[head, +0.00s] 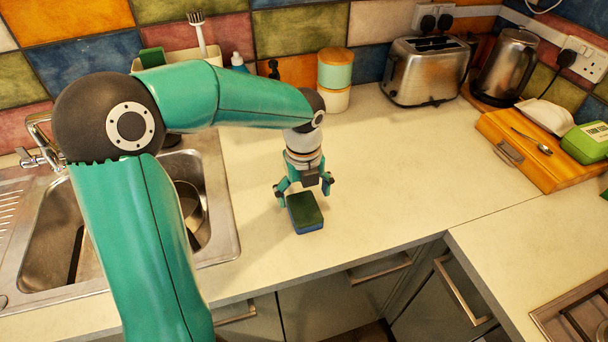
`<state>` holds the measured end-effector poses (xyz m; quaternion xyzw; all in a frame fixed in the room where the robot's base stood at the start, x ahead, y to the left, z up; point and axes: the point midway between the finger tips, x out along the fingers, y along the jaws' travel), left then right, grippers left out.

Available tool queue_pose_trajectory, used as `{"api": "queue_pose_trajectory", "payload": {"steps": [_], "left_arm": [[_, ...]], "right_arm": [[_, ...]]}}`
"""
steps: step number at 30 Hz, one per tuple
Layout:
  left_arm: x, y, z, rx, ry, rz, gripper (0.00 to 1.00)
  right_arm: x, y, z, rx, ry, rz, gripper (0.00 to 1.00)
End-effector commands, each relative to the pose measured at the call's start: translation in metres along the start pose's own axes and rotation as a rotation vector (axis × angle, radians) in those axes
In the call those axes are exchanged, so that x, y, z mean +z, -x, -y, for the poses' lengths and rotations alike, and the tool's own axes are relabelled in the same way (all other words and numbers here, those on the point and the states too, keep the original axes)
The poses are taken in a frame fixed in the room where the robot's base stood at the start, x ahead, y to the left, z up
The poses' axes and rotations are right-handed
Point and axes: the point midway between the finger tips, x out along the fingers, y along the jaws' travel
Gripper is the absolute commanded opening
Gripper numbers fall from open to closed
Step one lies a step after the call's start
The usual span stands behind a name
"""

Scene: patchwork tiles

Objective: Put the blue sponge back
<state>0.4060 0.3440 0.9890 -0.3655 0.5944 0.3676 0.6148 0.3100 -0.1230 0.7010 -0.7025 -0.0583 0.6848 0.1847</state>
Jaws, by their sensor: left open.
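The blue sponge (308,226), with a dark green top layer, lies on the pale worktop to the right of the sink. My left gripper (304,190) is open, pointing down at the sponge's far end. Its fingers show to the left and right of that end; I cannot tell whether they touch it. A cream holder (178,58) stands at the back behind my left arm, with a white brush (199,32) and a green item (152,57) at it. My right gripper is not in view.
The steel sink (48,240) with a pan (188,205) is at the left, partly hidden by my left arm. A stacked canister (335,72), toaster (427,70), kettle (508,65) and wooden board (545,160) stand farther right. The worktop right of the sponge is clear.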

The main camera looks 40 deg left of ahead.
Motion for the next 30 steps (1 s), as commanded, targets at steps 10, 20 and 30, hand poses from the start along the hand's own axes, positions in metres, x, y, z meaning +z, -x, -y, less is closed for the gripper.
{"api": "queue_pose_trajectory", "payload": {"steps": [10,20,30], "left_arm": [[0.000,0.062,0.000,-0.002,0.001,0.001,0.91],[0.000,0.071,-0.001,0.000,0.001,-0.001,0.91],[0.000,0.071,-0.001,0.000,0.002,-0.001,0.91]], "right_arm": [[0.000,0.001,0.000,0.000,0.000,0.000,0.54],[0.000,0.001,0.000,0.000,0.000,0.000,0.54],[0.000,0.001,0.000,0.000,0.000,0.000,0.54]]}}
